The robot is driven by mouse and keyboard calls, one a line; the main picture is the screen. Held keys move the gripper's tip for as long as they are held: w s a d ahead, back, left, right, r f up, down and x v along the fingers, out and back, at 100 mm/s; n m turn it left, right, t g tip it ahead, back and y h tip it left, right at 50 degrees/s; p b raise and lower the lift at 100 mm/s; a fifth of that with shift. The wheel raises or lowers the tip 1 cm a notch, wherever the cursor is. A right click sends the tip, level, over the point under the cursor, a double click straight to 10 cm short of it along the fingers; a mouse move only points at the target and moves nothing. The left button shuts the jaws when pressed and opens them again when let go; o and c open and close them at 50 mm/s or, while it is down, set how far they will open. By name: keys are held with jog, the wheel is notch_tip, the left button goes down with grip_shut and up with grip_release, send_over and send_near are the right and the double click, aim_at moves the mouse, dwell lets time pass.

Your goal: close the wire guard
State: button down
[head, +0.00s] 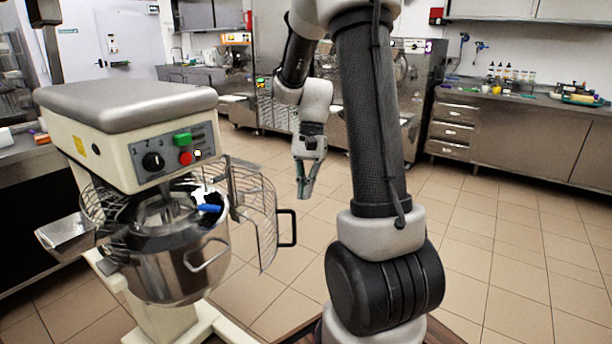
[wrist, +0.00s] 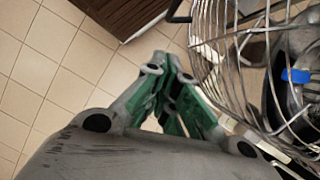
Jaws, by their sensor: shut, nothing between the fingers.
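The wire guard (head: 263,212) of the planetary mixer (head: 125,125) stands swung open to the right of the bowl (head: 178,270). A black handle (head: 291,228) sticks out from its outer edge. In the wrist view the guard (wrist: 208,50) curves down the right side, and part of its dark handle (wrist: 178,12) shows at the top. My gripper (head: 305,192) hangs to the right of the guard and its handle, apart from them in the head view. In the wrist view my gripper (wrist: 172,70) is shut and empty, its green-lined fingers together.
A blue object (head: 209,208) shows at the bowl opening. The mixer panel has a green button (head: 182,139) and a red button (head: 186,158). Steel machines and a counter (head: 520,130) stand at the back. The tiled floor (head: 490,240) at right is clear.

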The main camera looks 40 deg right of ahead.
jog(key=s+a+f, duration=0.3)
jog(key=a, duration=0.1)
jog(key=shift+s, duration=0.15)
jog(key=shift+a+f, duration=0.1)
